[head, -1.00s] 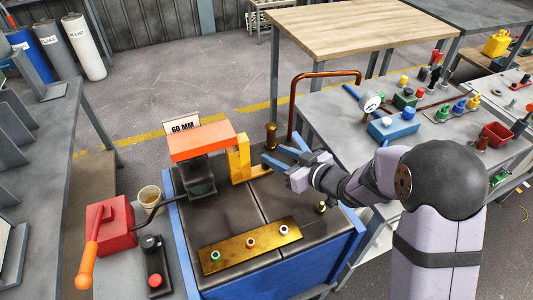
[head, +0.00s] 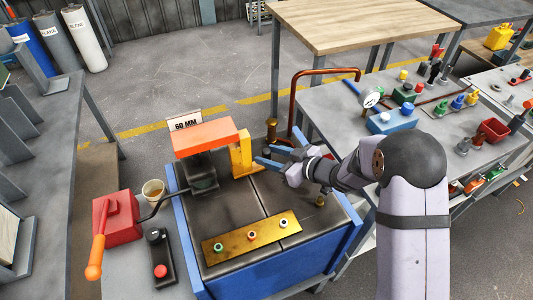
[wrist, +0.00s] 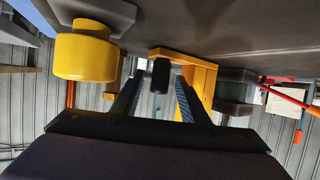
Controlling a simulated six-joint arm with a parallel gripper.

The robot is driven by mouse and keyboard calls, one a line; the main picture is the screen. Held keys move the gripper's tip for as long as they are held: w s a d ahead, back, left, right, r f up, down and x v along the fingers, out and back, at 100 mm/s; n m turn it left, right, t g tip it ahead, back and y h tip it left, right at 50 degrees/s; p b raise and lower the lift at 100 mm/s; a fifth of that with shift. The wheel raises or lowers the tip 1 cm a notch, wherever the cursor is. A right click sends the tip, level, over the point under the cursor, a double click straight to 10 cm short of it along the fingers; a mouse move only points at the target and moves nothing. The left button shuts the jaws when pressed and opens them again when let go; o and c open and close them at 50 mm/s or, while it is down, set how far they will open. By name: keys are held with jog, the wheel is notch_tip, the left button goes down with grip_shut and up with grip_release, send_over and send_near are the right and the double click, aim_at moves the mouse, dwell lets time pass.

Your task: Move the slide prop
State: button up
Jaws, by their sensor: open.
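A yellow upright bracket, which looks like the slide prop (head: 242,155), stands at the right end of the orange-topped press (head: 203,139). In the wrist view the yellow bracket (wrist: 203,82) has an arm reaching left to a short black grip (wrist: 161,75). My gripper (head: 274,150) is open just to the right of the bracket in the head view. In the wrist view the two ridged fingers (wrist: 160,84) stand apart on either side of the black grip. I cannot tell whether they touch it.
A yellow cylinder (wrist: 85,52) is near the left finger in the wrist view. A brass plate with several knobs (head: 235,244) lies in front on the dark bench top. A copper pipe (head: 293,103) rises behind my gripper. A red lever box (head: 117,218) stands at the left.

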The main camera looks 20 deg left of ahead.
jog(key=shift+x, duration=0.8)
grip_shut()
jog(key=shift+w+d+p, duration=0.6)
jog(key=shift+w+d, duration=0.75)
jog(key=shift+w, duration=0.05)
grip_release()
jog(key=shift+s+d, duration=0.1)
jog(key=shift+b+v, duration=0.35)
jog(key=shift+v, duration=3.25)
